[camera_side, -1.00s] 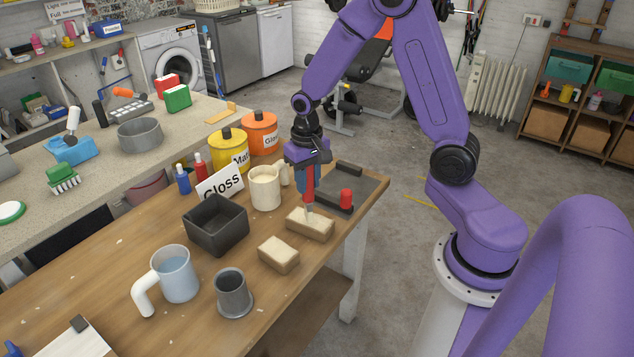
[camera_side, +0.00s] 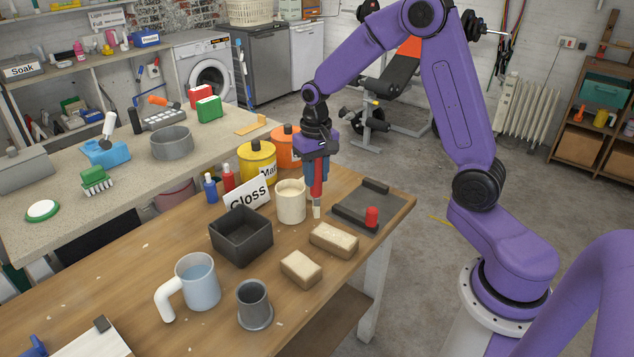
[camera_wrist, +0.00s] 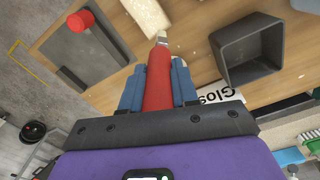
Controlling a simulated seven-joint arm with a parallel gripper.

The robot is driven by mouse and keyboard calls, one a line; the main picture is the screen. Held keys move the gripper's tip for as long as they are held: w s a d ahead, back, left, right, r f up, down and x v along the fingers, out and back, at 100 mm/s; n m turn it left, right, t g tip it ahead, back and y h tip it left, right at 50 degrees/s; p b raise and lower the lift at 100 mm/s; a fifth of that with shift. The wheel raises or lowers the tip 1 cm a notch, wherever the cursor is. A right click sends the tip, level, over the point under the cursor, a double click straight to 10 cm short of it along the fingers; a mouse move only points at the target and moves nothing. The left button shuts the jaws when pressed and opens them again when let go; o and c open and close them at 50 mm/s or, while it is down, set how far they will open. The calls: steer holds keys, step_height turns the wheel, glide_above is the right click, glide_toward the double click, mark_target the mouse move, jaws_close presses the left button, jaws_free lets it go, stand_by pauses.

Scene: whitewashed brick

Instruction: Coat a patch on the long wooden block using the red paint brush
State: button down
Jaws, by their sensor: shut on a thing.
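My gripper (camera_side: 317,165) points down and is shut on the handle of the red paint brush (camera_side: 317,184). The brush hangs upright with its pale bristles low, between the cream mug and the grey tray. The long wooden block (camera_side: 333,240) lies on the table in front of the brush, and the bristles are apart from it. I cannot make out a painted patch on it. In the wrist view the red handle (camera_wrist: 157,82) sits between the blue fingers, and part of a pale block (camera_wrist: 147,15) shows beyond the tip.
A cream mug (camera_side: 291,202) stands left of the brush, beside the "Gloss" sign (camera_side: 247,195). A grey tray (camera_side: 350,218) with a red knob (camera_side: 372,217) lies right. A shorter block (camera_side: 301,268), black box (camera_side: 240,238), grey cup (camera_side: 254,305) and water jug (camera_side: 198,282) stand in front.

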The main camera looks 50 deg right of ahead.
steer(key=shift+r, duration=1.85)
